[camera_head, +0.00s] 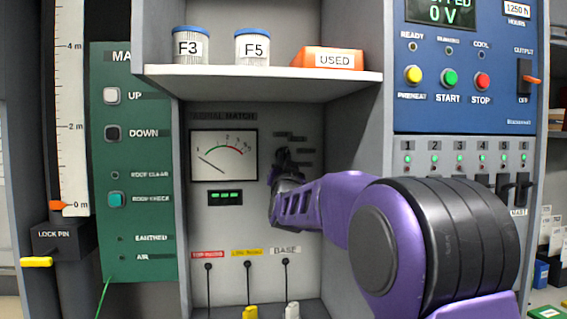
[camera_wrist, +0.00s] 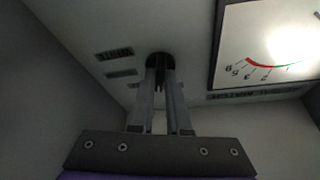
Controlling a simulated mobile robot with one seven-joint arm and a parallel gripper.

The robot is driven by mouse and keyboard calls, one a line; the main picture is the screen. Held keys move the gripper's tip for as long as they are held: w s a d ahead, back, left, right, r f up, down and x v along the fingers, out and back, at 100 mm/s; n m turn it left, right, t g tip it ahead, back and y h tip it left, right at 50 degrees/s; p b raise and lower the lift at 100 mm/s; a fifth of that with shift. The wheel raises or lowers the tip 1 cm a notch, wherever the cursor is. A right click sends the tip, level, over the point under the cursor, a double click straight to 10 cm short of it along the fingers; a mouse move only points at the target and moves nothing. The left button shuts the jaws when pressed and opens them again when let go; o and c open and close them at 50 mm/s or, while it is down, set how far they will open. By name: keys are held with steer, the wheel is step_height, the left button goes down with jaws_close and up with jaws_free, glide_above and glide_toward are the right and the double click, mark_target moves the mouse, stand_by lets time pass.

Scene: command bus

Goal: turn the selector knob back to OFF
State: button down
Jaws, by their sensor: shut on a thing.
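The selector knob (camera_wrist: 159,60) is a round black knob on the grey back panel of the recess. In the wrist view my gripper (camera_wrist: 161,72) has both fingers closed on it, one on each side. In the head view my gripper (camera_head: 284,163) reaches the panel just right of the meter and hides most of the knob. Several small dark position labels (camera_head: 306,151) fan out around the knob; they also show in the wrist view (camera_wrist: 114,53). Their text is too small or blurred to read, so I cannot tell which position the knob points to.
A white-faced meter (camera_head: 223,156) is left of the knob, with a small green-lit display (camera_head: 225,197) below. A shelf (camera_head: 260,77) with two jars and an orange USED box overhangs the recess. Cables with plugs hang below. A blue control panel (camera_head: 465,110) stands right.

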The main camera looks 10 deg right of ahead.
steer(key=shift+d+r+n+t+y, duration=0.15)
steer(key=shift+n+y, duration=0.55)
steer(key=shift+n, duration=0.55)
steer(key=shift+f+n+t+y, duration=0.15)
steer(key=shift+n+y, duration=0.55)
steer(key=shift+n, duration=0.55)
steer(key=shift+r+n, duration=0.15)
steer(key=shift+n, duration=0.15)
steer(key=c, duration=0.9)
jaws_free()
steer(key=shift+f, duration=0.2)
